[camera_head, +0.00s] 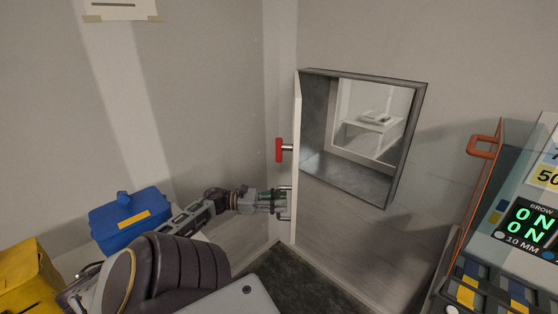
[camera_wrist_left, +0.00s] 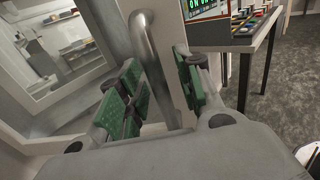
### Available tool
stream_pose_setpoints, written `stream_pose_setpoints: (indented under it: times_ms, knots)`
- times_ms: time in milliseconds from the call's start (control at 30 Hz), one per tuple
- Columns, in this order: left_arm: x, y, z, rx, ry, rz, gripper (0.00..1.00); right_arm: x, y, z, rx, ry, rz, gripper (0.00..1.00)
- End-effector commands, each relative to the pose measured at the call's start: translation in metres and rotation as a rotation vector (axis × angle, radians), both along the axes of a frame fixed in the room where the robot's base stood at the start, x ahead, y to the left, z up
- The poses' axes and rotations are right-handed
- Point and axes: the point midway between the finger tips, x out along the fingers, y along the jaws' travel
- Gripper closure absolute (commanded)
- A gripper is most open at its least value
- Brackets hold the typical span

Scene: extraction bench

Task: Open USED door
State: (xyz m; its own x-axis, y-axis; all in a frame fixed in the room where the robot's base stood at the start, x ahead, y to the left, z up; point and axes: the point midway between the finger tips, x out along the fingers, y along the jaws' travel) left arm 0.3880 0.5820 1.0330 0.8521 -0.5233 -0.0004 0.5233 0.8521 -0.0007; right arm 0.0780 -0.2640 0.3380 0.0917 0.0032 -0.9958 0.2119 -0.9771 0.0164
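The hatch door (camera_head: 296,150) is a pale panel seen nearly edge-on at the left side of a framed wall opening (camera_head: 404,150). It stands swung out, and the opening shows a room behind. No USED label is readable. My left gripper (camera_head: 285,203) is low at the door, below the red handle. In the left wrist view a metal bar handle (camera_wrist_left: 147,45) runs between the spread green-padded fingers of my left gripper (camera_wrist_left: 163,92). Firm contact cannot be told. My right gripper is not in view.
A blue box (camera_head: 130,217) and a yellow container (camera_head: 30,277) stand at lower left. A clear panel with an orange edge and handle (camera_head: 484,147) and a console with a lit display (camera_head: 533,228) stand at right. Dark floor (camera_head: 310,285) is clear below the hatch.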

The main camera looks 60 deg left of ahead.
Motion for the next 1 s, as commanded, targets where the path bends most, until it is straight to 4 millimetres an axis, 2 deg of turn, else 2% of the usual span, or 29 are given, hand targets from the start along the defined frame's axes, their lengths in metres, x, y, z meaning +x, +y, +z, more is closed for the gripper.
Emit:
stream_pose_setpoints:
  times_ms: [167, 367, 800, 1000]
  knots:
    - [0.000, 0.000, 0.003, 0.001, -0.001, 0.000, 0.65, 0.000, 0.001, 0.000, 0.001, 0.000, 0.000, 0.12]
    - [0.000, 0.000, 0.018, 0.002, -0.001, 0.000, 0.65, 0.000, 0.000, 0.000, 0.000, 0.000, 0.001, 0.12]
    - [0.000, 0.000, 0.078, 0.003, -0.002, 0.000, 0.65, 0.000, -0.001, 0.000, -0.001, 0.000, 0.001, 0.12]
    - [0.000, 0.000, 0.095, 0.001, -0.001, 0.000, 0.65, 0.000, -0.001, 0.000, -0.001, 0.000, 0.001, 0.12]
